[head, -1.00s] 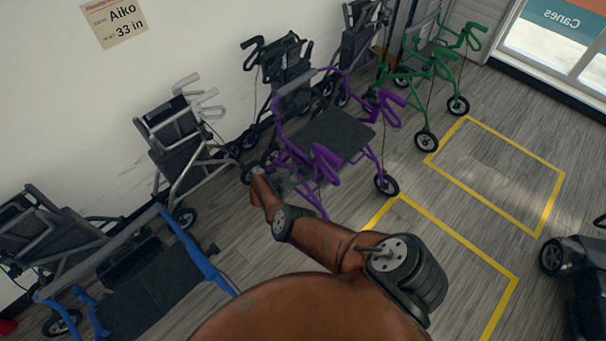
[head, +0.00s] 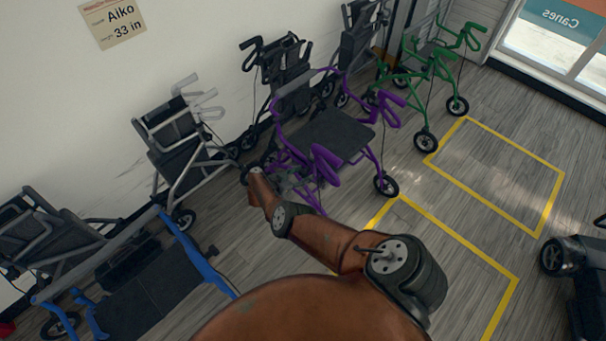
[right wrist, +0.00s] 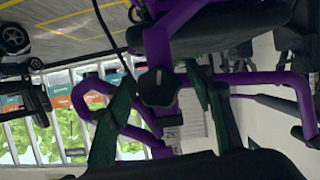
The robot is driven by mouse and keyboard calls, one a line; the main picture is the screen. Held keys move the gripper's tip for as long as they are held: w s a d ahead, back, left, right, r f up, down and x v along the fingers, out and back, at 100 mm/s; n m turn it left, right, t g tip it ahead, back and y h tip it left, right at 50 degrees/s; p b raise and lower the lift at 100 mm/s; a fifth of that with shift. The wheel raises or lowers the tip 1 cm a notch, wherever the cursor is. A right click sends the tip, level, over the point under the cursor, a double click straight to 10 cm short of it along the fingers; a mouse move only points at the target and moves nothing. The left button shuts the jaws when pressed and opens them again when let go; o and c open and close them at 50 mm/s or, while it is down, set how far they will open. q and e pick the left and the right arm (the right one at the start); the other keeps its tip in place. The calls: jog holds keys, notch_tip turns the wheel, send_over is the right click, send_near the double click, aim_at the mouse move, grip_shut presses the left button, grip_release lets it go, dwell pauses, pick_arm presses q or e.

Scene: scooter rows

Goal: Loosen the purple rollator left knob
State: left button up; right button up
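The purple rollator (head: 327,178) stands in the middle of the head view, with a dark seat and purple handles. In the right wrist view, its purple frame (right wrist: 158,45) carries a black lobed knob (right wrist: 158,88). My right gripper (right wrist: 160,80) is open, with one dark green finger on each side of the knob and a visible gap to each. Whether the fingertips are level with the knob in depth is unclear. In the head view my right gripper (head: 288,184) is small and partly hidden at the rollator's near-left side. My left gripper is not in view.
A grey rollator (head: 178,140) and a blue one (head: 185,245) stand to the left, a green one (head: 430,85) at the back right. A dark scooter (head: 575,265) is at the right edge. Floor inside the yellow lines (head: 500,170) is clear.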

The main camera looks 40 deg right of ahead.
jog(key=shift+w+a+r, duration=0.2)
jog(key=shift+a+r, duration=0.05)
jog(key=shift+a, duration=0.5)
jog(key=shift+s+a+r, duration=0.1)
jog(key=shift+a, duration=0.2)
jog(key=shift+s+a+r, duration=0.1)
jog(key=shift+s+a, duration=0.15)
jog(key=v, duration=0.9)
jog(key=shift+r, duration=0.15)
